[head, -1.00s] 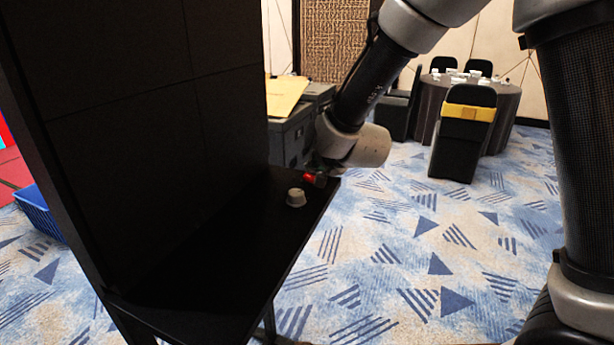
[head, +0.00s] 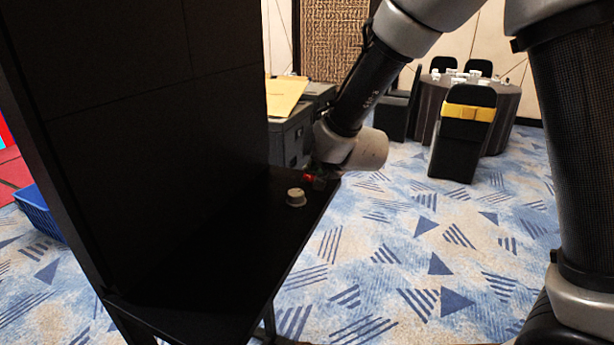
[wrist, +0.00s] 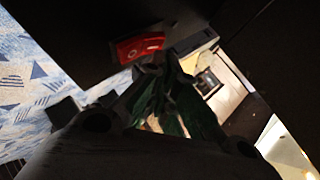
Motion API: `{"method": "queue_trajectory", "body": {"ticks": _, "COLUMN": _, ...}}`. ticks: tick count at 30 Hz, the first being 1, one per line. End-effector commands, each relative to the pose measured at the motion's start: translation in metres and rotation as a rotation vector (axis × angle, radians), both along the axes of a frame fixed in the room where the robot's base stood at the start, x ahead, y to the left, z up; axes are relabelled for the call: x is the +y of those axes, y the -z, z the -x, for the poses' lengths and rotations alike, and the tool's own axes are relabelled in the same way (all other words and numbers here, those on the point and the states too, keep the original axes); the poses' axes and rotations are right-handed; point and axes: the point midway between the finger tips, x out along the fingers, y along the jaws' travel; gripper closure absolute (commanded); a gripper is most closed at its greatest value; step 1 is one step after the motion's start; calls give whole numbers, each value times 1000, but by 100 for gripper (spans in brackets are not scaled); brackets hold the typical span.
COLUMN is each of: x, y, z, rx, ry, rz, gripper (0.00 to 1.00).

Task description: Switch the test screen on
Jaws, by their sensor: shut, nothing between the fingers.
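The video wall (head: 130,110) is a tall black panel on the left in the head view; its face here is dark. A black ledge (head: 215,270) juts out from it. A red switch-like part (head: 308,177) is at the ledge's far end, partly hidden by my gripper. In the wrist view the red part (wrist: 138,47) shows a small pale mark and lies just beyond my fingertips. My gripper (wrist: 165,68) is shut and empty, close to the red part; I cannot tell whether they touch. A pale grey knob (head: 295,197) sits nearer on the ledge.
Grey cases (head: 290,135) with a yellow folder (head: 285,95) on top stand behind the ledge. A blue crate (head: 38,212) is on the floor at left. A round table with black chairs (head: 462,150) stands at back right. The carpet between is clear.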

Motion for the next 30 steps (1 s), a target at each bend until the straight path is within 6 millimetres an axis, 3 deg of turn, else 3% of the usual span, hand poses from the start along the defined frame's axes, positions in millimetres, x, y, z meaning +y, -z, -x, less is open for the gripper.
{"method": "queue_trajectory", "body": {"ticks": 30, "x": 2, "y": 7, "z": -1, "rx": -1, "ry": 1, "rz": -1, "gripper": 100}}
